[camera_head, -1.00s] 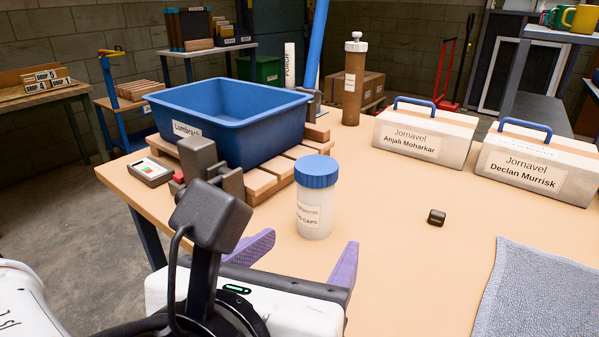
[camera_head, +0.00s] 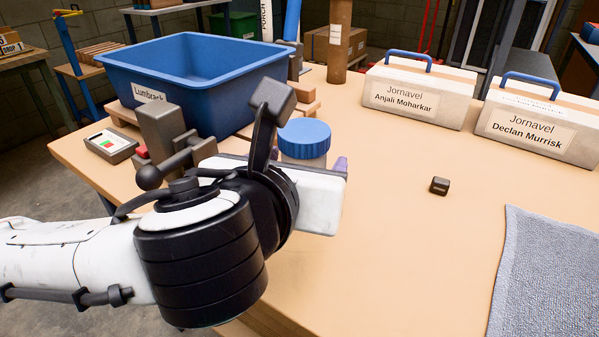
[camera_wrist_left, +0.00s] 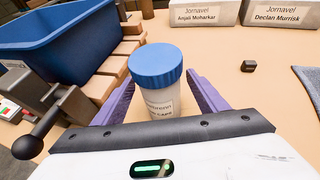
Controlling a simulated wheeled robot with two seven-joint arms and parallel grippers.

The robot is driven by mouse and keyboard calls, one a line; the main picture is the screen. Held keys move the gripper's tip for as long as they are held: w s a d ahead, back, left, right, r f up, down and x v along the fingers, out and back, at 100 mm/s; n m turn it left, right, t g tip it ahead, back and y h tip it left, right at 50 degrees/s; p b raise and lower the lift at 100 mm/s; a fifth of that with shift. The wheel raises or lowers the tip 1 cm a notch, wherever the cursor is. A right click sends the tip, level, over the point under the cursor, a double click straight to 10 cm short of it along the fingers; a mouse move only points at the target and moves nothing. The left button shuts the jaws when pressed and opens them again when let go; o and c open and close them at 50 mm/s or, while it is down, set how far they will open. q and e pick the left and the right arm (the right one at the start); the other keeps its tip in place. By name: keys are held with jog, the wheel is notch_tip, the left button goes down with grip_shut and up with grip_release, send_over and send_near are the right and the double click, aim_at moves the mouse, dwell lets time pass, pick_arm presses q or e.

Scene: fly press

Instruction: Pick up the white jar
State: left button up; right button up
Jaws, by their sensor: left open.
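The white jar with a blue ribbed lid (camera_head: 304,138) stands upright on the table. In the head view its lower part is hidden behind my left gripper and wrist. In the left wrist view the jar (camera_wrist_left: 157,98) shows its printed label and stands between the two purple fingers of my left gripper (camera_wrist_left: 160,98). The fingers are open, one on each side, with a gap visible at least on the right. In the head view only a bit of one purple finger shows, right of the jar. My right gripper is not in view.
A blue bin (camera_head: 205,75) sits on wooden slats left of the jar, with a dark metal press (camera_head: 163,130) close by. A small dark block (camera_head: 439,186), a grey cloth (camera_head: 545,270) and two labelled boxes (camera_head: 415,95) (camera_head: 535,130) lie to the right.

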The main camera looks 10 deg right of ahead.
pick_arm(q)
jog(key=shift+w+d+f, duration=0.1)
jog(key=shift+w+d, duration=0.05)
jog(key=shift+w, duration=0.05)
jog(key=c, duration=1.2)
